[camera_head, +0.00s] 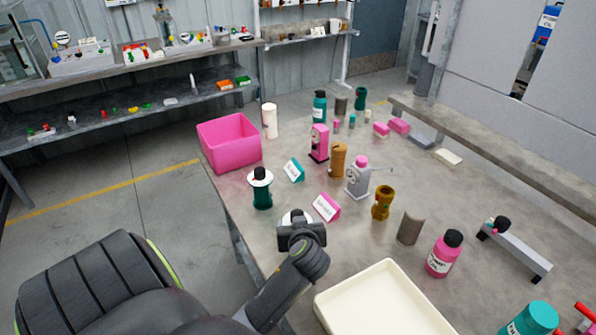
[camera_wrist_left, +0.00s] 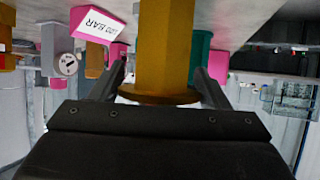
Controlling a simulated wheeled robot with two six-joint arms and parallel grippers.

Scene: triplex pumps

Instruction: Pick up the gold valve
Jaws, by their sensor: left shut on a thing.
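The gold valve (camera_wrist_left: 165,45) is between the two fingers of my left gripper (camera_wrist_left: 160,84) in the left wrist view. It is a gold body with a wider brownish rim, and the gripper is shut on it. I cannot tell whether the valve is touching the table. My right gripper is not in view.
A pink-and-white label stand (camera_head: 326,207) and a grey pump (camera_head: 358,178) are to the right. A pink bin (camera_head: 230,143) stands at the table's left edge. A cream tray (camera_head: 385,308) lies at the front.

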